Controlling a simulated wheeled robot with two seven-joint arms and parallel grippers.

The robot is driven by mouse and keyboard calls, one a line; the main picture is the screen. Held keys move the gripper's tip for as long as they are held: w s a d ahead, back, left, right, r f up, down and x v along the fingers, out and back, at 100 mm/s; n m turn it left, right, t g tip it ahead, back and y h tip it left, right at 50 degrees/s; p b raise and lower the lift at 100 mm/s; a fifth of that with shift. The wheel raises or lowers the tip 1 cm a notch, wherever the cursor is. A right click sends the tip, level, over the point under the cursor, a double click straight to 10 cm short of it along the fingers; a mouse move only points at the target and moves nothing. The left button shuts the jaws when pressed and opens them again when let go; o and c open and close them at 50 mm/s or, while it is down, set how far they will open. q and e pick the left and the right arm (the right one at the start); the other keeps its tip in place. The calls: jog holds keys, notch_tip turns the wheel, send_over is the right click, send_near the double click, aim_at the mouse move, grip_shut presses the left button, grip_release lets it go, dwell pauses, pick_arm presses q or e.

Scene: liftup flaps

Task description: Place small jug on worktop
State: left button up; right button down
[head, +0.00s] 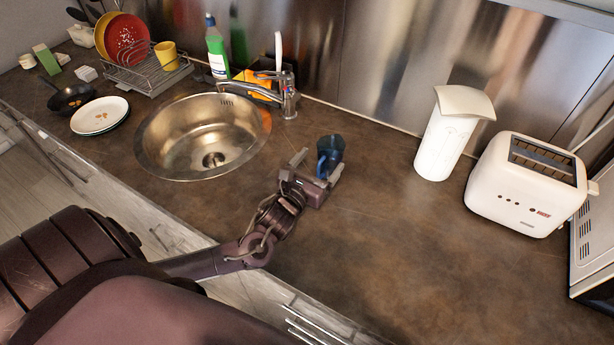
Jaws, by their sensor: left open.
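The small jug (331,150) is dark blue and looks upright on or just above the brown worktop (370,240), to the right of the sink. My left gripper (319,165) is at the jug with its jaws open, one finger on either side of the jug's lower part. Whether the fingers touch the jug cannot be told. The jug's base is partly hidden by the gripper. My right gripper is not in view.
The round steel sink (205,135) with its tap (288,95) lies left of the jug. A white container (448,135) and a white toaster (530,185) stand at the right. A dish rack (150,75) and plates (100,115) are at the far left. The worktop's middle is clear.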

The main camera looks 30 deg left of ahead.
pick_arm(q)
jog(key=s, duration=0.7)
jog(key=shift+s+d+r+b, duration=0.1)
jog(key=shift+s+d+b, duration=0.1)
jog(key=shift+b, duration=0.2)
